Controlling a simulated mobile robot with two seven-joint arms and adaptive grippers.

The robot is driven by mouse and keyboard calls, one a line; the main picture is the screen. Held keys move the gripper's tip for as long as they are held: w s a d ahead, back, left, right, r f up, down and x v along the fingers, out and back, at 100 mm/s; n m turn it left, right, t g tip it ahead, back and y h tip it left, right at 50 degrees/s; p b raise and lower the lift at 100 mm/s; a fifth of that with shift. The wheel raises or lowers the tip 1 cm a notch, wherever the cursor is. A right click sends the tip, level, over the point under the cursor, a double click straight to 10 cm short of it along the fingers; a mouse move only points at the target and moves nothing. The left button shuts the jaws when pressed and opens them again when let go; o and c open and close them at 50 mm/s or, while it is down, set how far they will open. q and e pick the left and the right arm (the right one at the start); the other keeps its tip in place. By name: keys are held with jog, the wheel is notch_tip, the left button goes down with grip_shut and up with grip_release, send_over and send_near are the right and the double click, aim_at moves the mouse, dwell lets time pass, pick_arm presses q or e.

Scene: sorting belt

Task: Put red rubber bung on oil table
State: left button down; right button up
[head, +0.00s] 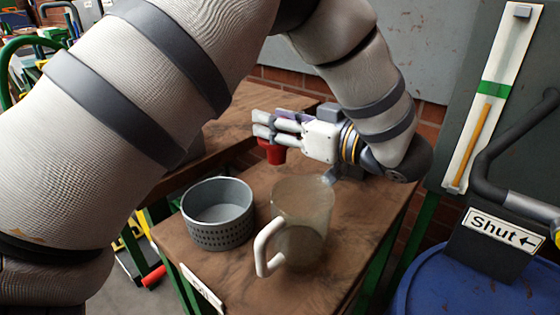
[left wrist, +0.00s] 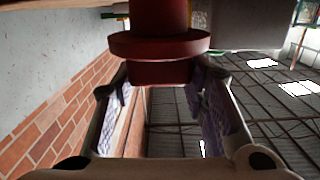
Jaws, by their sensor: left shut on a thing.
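The red rubber bung (head: 272,153) is in the fingers of my left gripper (head: 264,124), in the air above the far part of a brown wooden table (head: 255,262). In the left wrist view the flanged bung (left wrist: 160,45) sits between the tips of my left gripper (left wrist: 160,82). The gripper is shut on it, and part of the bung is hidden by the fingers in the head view. A white label on the table's front edge is too cut off to read. My right gripper is not in view.
A grey perforated pot (head: 220,232) and a translucent jug (head: 305,205) with a white handle stand on this table. A second wooden table (head: 240,110) is behind to the left. A blue drum (head: 450,285) with a "Shut" sign (head: 500,230) is at right.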

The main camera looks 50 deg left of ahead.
aim_at(285, 150)
pick_arm(q)
notch_tip(285, 150, down, 5)
jog(key=shift+f+b, duration=0.2)
jog(key=shift+b, duration=0.15)
jog(key=c, duration=1)
grip_release()
jog(key=shift+o, duration=0.2)
jog(key=shift+r, duration=0.1)
jog(key=d, duration=0.4)
jog(key=w+d, duration=0.1)
jog(key=d, duration=0.7)
jog(key=shift+w+r+b, duration=0.15)
jog(key=shift+r+b, duration=0.15)
jog(key=shift+r, duration=0.05)
